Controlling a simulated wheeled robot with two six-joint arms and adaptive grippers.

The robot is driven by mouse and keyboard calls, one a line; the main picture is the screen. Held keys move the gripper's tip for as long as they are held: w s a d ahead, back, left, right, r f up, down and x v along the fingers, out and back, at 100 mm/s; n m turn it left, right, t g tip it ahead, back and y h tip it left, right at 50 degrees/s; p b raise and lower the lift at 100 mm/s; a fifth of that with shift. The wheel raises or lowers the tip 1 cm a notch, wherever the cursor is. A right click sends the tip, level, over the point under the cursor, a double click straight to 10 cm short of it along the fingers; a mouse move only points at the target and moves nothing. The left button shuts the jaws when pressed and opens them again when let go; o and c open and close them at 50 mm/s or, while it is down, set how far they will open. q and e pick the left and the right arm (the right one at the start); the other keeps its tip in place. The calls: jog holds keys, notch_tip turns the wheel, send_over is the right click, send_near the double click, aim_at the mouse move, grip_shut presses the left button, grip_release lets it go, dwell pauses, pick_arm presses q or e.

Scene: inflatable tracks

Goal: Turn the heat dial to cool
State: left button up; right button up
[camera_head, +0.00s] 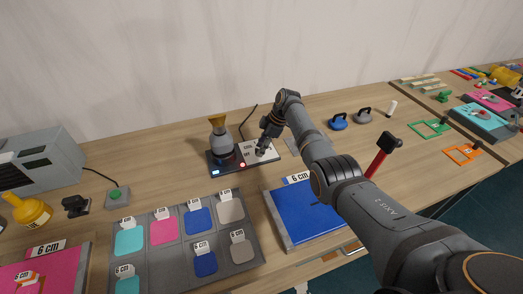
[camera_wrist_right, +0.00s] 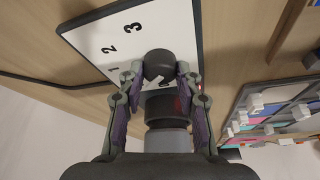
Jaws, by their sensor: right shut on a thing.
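The heat dial is a dark round knob (camera_wrist_right: 158,64) on a white panel (camera_wrist_right: 122,38) with black numbers, 2 and 3 among them, in the right wrist view. My right gripper (camera_wrist_right: 160,78) has its two fingers on either side of the knob and is shut on it. In the head view the white panel (camera_head: 273,156) sits at the right of a small black device, and my right gripper (camera_head: 262,148) reaches down onto it, hiding most of the dial. Small lettering on the panel is too small to read surely. My left gripper is not in view.
A grey flask with a gold top (camera_head: 219,130) stands on the device beside my right gripper. A red button (camera_head: 242,165) is at its front. A grey tray (camera_head: 178,246) with coloured pads and a blue pad (camera_head: 297,218) lie in front. A wall is behind.

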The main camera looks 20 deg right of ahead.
dwell(0.4)
jog(key=o, duration=1.1)
jog(key=shift+o, duration=0.2)
jog(key=shift+r, duration=0.15)
jog(key=v, duration=1.1)
jog(key=shift+r, duration=0.3)
jog(key=shift+d, duration=0.15)
